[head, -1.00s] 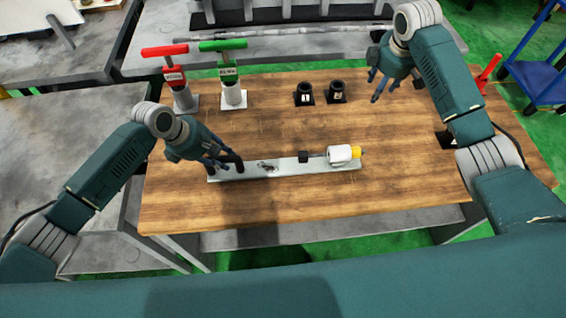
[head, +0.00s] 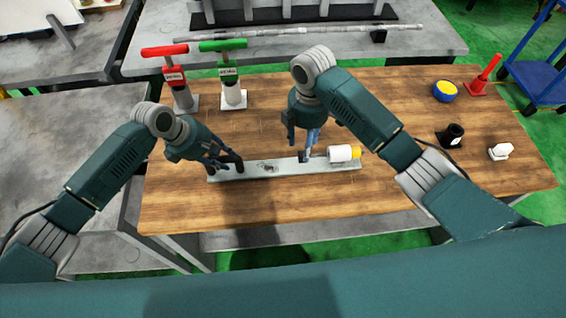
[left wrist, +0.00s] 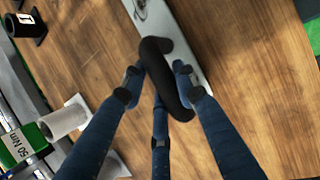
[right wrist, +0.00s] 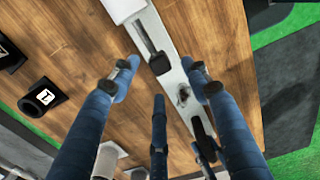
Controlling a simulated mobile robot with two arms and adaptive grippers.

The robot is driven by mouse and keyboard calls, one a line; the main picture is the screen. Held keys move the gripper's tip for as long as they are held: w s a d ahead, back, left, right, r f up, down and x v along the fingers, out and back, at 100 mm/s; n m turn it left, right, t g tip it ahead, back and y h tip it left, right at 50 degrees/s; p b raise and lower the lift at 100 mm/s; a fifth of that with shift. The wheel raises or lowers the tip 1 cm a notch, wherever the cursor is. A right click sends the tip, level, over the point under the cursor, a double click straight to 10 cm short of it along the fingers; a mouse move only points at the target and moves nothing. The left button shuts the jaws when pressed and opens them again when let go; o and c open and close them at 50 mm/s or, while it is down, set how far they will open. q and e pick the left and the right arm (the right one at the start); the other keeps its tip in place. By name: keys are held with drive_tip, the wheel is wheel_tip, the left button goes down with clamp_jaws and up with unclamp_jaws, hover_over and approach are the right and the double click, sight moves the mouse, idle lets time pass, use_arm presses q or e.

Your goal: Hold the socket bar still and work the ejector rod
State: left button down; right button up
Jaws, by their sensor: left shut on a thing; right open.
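The socket bar (head: 238,173) is a long light-grey bar lying on the wooden table, with a black upright handle at its left end. My left gripper (head: 224,163) is shut on that handle (left wrist: 163,78), which shows between its fingers in the left wrist view. The ejector rod is a thin rod with a black square knob (right wrist: 159,64) along the bar; it runs towards a white cylinder (head: 340,154) with a yellow end. My right gripper (head: 304,146) is open just above the knob, partly hiding it in the head view. I cannot tell whether the fingers touch it.
Red-handled (head: 173,75) and green-handled (head: 229,72) tools stand at the back left. The table's front strip is clear.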

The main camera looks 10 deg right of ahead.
drive_tip(key=shift+f, duration=3.55)
drive_tip(key=shift+d, duration=0.1)
clamp_jaws()
